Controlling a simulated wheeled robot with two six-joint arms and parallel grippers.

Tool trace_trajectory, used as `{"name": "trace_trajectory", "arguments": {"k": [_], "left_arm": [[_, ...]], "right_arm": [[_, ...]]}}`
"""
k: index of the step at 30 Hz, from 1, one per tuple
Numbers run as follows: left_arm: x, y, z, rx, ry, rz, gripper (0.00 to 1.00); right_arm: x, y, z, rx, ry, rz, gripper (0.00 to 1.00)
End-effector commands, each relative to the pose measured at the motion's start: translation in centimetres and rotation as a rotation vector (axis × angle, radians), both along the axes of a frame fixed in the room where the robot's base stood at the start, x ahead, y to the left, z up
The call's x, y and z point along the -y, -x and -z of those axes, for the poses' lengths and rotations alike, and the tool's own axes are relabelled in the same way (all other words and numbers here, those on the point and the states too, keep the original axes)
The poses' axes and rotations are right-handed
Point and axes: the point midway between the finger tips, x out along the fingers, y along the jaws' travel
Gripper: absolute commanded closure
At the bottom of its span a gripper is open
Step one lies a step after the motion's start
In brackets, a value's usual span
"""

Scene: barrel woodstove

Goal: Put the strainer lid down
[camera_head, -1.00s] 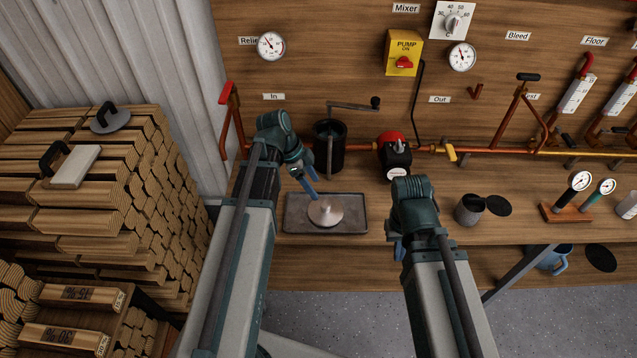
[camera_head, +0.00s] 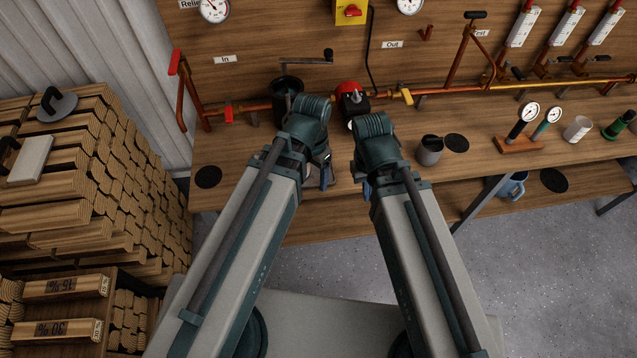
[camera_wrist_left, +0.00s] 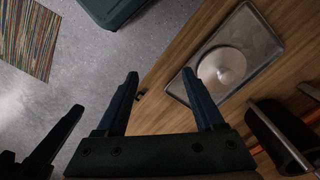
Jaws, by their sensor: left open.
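The strainer lid (camera_wrist_left: 222,70), a pale metal disc with a raised middle, lies in the shallow grey metal tray (camera_wrist_left: 262,38) on the bench in the left wrist view. In the head view my arms mostly hide the tray and lid. My left gripper (camera_wrist_left: 160,78) is open with nothing between its fingers; one finger overlaps the tray edge in the picture, apart from the lid. In the head view my left gripper (camera_head: 325,175) points down over the front of the bench. My right gripper (camera_head: 364,188) is beside it, its fingers mostly hidden.
The black strainer pot (camera_head: 287,100) with a crank stands behind my left arm. A red-topped pump (camera_head: 351,98) is on the pipe. A grey mug (camera_head: 430,150) stands to the right. A black round mat (camera_head: 208,177) lies on clear bench to the left.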

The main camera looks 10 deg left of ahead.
Motion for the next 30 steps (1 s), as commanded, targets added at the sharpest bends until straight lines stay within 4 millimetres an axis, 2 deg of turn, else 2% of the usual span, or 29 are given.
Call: {"name": "trace_trajectory", "arguments": {"k": [1,3,7,30], "left_arm": [[0.8,1.2,0.0,0.003,-0.032,-0.044,0.3],[1.4,2.0,0.0,0.012,-0.068,-0.113,0.3],[2.1,2.9,-0.1,0.027,-0.11,-0.194,0.3],[2.2,3.0,-0.1,0.032,-0.12,-0.224,0.3]], "right_arm": [[0.0,0.0,0.0,0.0,0.0,0.0,1.0],[0.0,0.0,0.0,0.0,0.0,0.0,1.0],[0.0,0.0,0.0,0.0,0.0,0.0,1.0],[0.0,0.0,0.0,0.0,0.0,0.0,1.0]]}}
